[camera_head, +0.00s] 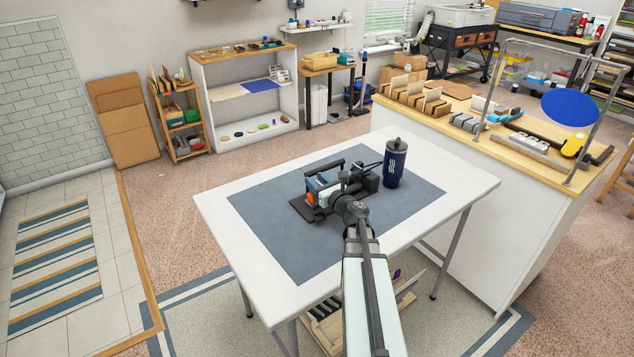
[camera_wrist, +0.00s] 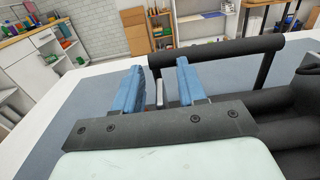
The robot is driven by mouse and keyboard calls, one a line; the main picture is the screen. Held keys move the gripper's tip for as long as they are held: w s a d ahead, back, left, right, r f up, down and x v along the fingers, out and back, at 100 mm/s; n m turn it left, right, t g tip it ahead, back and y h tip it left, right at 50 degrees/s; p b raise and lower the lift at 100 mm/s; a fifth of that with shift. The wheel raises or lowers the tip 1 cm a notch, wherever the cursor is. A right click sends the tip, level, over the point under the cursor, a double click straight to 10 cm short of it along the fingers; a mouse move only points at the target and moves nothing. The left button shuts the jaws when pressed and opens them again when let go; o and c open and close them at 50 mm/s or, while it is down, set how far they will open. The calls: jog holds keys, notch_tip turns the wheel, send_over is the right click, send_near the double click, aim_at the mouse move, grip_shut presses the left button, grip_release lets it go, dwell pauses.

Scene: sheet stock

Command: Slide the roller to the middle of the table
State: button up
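The roller (camera_head: 368,181) is a dark device with a black bar handle and stands on the blue-grey mat (camera_head: 285,240) on the white table (camera_head: 470,187). In the wrist view its black handle bar (camera_wrist: 225,50) crosses beyond my fingers, and dark cylinders lie at the right. My gripper (camera_head: 314,184) is low beside the roller, partly overlapping it in the head view. In the wrist view the blue fingers of my gripper (camera_wrist: 157,80) are apart, with a visible gap. One handle post shows behind that gap; I cannot tell whether it is between the fingers. My arm hides part of the roller.
A dark blue tumbler (camera_head: 394,164) with a lid stands upright just right of the roller. The mat's left and front parts and the table's rim are clear. A wooden-topped counter (camera_head: 480,142) with tools stands close behind the table at the right.

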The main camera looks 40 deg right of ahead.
jog(key=shift+s, duration=0.1)
jog(key=s, duration=0.7)
jog(key=shift+s, duration=0.15)
dwell(0.6)
